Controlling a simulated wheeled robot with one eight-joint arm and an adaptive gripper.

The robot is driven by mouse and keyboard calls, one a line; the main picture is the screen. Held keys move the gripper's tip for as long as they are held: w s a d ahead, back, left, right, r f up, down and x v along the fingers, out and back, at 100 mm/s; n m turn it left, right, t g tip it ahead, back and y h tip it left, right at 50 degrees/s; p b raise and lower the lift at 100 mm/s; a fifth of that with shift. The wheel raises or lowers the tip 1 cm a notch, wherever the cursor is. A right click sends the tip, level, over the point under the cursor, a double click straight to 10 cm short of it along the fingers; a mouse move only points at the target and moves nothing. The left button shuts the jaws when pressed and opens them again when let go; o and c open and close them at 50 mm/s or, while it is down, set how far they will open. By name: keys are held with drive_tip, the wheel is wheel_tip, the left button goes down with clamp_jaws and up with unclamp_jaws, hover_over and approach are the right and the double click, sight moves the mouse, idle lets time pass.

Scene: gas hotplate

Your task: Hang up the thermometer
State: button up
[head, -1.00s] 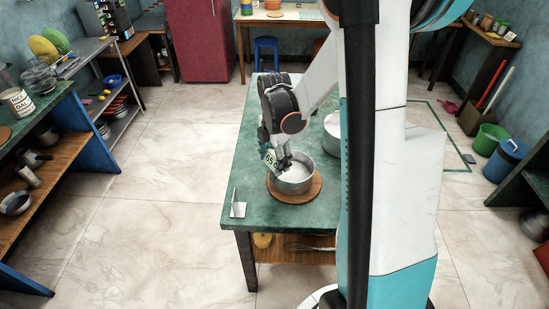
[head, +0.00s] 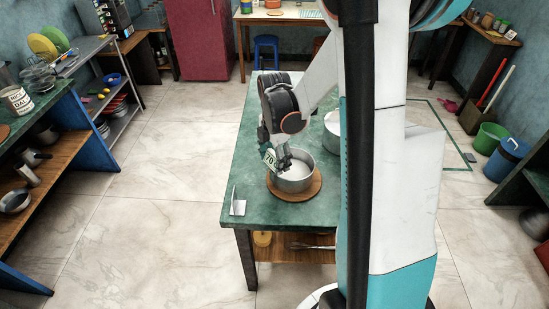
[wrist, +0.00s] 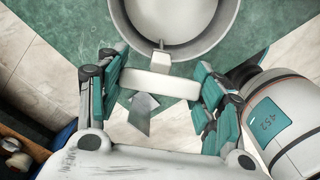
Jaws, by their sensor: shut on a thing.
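The thermometer is a white bar (wrist: 160,84) held between the two teal fingers of my gripper (wrist: 158,90) in the wrist view. Its display (head: 269,158) seems to read 70 in the head view. A short white part of it points to the rim of a metal pot (head: 294,184) of white liquid; whether its tip is in the liquid is hidden. My gripper (head: 283,161) is shut on it at the pot's left side.
The pot sits on a round wooden board (head: 309,193) on the green table (head: 245,165). A second pot (head: 331,140) stands behind it, partly hidden by my arm. The tabletop between pot and stand is clear.

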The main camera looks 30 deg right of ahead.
drive_tip(key=shift+f, duration=0.25)
drive_tip(key=o, duration=1.1)
drive_tip(key=shift+o, duration=0.2)
drive_tip(key=shift+r, duration=0.1)
